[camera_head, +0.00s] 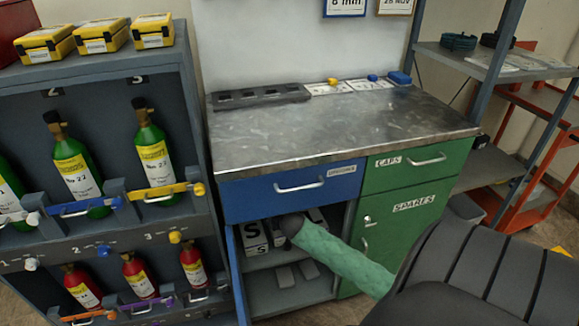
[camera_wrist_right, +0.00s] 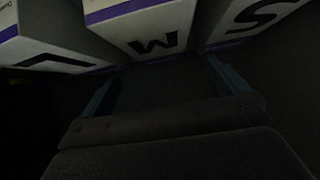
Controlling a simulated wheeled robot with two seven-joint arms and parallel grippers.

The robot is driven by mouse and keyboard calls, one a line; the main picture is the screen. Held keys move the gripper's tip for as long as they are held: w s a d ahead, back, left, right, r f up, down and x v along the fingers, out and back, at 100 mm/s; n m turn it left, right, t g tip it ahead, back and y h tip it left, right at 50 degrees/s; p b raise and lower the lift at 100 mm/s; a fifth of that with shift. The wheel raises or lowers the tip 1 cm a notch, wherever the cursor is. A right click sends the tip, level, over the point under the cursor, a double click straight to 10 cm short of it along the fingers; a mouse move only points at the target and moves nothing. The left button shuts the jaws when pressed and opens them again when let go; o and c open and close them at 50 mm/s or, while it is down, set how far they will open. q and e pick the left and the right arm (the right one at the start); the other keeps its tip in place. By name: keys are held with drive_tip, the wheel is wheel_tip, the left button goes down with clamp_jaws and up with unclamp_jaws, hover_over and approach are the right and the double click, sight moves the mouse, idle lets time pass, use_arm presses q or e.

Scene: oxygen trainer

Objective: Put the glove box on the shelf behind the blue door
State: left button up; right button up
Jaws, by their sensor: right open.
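My right arm, in a green sleeve, reaches into the open compartment under the blue drawer in the head view. Its gripper (camera_head: 291,225) is at the upper shelf, fingertips hidden there. In the right wrist view my gripper (camera_wrist_right: 162,70) is open. A white box marked M (camera_wrist_right: 150,32), upside down in this view, stands just ahead of the fingertips; I cannot tell whether it is between them. A box marked S (camera_wrist_right: 250,22) and another lettered box (camera_wrist_right: 45,35) flank it. The S box also shows in the head view (camera_head: 254,240). The blue door (camera_head: 237,275) stands open. My left gripper is out of view.
The compartment shelf (camera_head: 262,264) has grey items (camera_head: 285,276) below it. A green door marked SPARES (camera_head: 400,230) is shut at the right. A cylinder rack (camera_head: 105,175) stands close at the left. The metal worktop (camera_head: 340,125) is largely clear.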

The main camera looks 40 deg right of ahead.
drive_tip(key=s+a, duration=0.5)
drive_tip(key=s, duration=0.4)
drive_tip(key=shift+s, duration=0.2)
drive_tip(key=shift+a+f, duration=0.1)
drive_tip(key=shift+f, duration=0.05)
